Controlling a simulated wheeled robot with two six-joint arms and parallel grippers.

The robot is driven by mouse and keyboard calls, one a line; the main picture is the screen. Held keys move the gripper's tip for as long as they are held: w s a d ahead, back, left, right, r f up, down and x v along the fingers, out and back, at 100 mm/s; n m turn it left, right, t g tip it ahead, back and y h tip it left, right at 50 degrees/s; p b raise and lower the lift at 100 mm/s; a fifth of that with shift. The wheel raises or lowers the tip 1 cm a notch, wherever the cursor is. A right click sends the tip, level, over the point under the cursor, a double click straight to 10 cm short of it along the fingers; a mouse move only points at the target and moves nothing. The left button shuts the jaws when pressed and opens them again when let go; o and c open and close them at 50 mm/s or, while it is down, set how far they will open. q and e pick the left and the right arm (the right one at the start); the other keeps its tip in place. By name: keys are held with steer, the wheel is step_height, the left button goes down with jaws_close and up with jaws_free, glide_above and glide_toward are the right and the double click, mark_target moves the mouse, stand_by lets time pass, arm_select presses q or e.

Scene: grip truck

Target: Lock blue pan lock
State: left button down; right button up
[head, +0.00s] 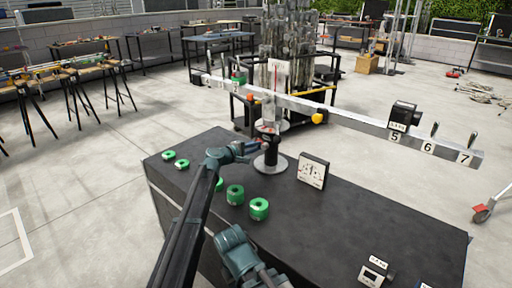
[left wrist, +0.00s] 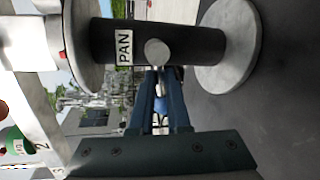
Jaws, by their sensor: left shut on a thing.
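The balance stand (head: 272,152) rises from a round grey base on the black table, and its long beam (head: 350,118) tilts down to the right. In the left wrist view its dark column (left wrist: 190,42) carries a PAN label (left wrist: 124,47) and a round grey knob (left wrist: 157,52), the pan lock; no blue shows on the knob. My left gripper (head: 258,147) is at the column, and its blue fingers (left wrist: 160,75) are close together, shut at the knob. The fingertip contact is partly hidden. A teal part of my right arm shows at the bottom; its fingers are not clear.
Several green weights (head: 259,208) stand on the black table (head: 350,225) left of the stand. A dial card (head: 313,170) is right of it. A black block (head: 405,114) sits on the beam near 5. A small block (head: 375,272) lies at the front right. The table's middle right is clear.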

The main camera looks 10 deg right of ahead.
arm_select(q)
steer(key=shift+r+m+t, duration=0.3)
steer(key=shift+m, duration=0.6)
steer(key=shift+p, duration=0.3)
steer(key=c, duration=0.9)
jaws_free()
steer(key=p+v, duration=0.2)
steer(key=v, duration=1.1)
steer(key=shift+s+a+r+p, duration=0.2)
steer(key=shift+s+r+p, duration=0.1)
steer(key=shift+s, duration=0.05)
steer(key=shift+a, duration=0.1)
